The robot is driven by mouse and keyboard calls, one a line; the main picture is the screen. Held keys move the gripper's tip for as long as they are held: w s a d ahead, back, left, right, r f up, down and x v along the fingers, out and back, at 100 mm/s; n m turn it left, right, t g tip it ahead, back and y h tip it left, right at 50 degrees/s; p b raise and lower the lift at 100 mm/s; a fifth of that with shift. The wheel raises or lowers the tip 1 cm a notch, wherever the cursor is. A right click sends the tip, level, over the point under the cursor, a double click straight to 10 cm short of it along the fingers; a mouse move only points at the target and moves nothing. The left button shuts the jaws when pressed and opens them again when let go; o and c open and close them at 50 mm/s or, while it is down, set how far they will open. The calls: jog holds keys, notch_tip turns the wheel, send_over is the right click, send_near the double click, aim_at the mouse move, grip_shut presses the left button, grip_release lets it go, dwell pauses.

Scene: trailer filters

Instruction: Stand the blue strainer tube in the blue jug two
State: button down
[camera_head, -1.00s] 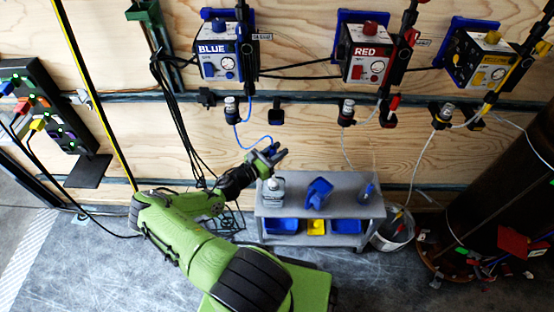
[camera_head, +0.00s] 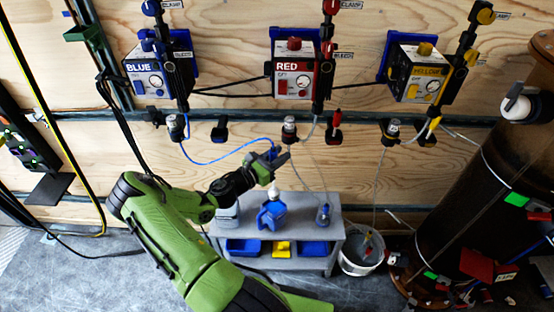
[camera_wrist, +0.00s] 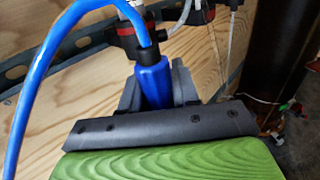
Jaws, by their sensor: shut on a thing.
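My gripper (camera_head: 274,162) is shut on the blue strainer tube (camera_wrist: 155,85), which sits between the dark fingers in the wrist view with a black collar at its top. A blue hose (camera_head: 215,161) runs from it up to the fitting under the BLUE box; the hose also loops at the left in the wrist view (camera_wrist: 30,95). A blue jug (camera_head: 272,215) stands on the grey cart, below my gripper in the head view. I cannot read a number on it. The tube's lower end is hidden behind the gripper in the wrist view.
The grey cart (camera_head: 300,262) also carries a pale container (camera_head: 228,218) left of the jug and a clear bottle (camera_head: 323,216) right of it. Blue and yellow bins sit on its lower shelf. A white bucket (camera_head: 360,260) and a dark column (camera_head: 490,200) stand to the right.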

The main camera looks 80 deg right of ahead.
jog(key=b, duration=0.5)
send_over(278, 189)
jog(key=f, duration=0.7)
jog(key=shift+w+d+f, duration=0.1)
jog(key=shift+d+f, duration=0.05)
jog(key=shift+d, duration=0.2)
jog(key=shift+f+b, duration=0.35)
jog(key=shift+f, duration=4.35)
jog(key=c, duration=0.8)
grip_release()
jog(key=shift+o, duration=0.2)
jog(key=p+v, duration=0.3)
jog(key=v, duration=1.2)
jog(key=shift+w+a, duration=0.2)
jog(key=shift+a, duration=0.1)
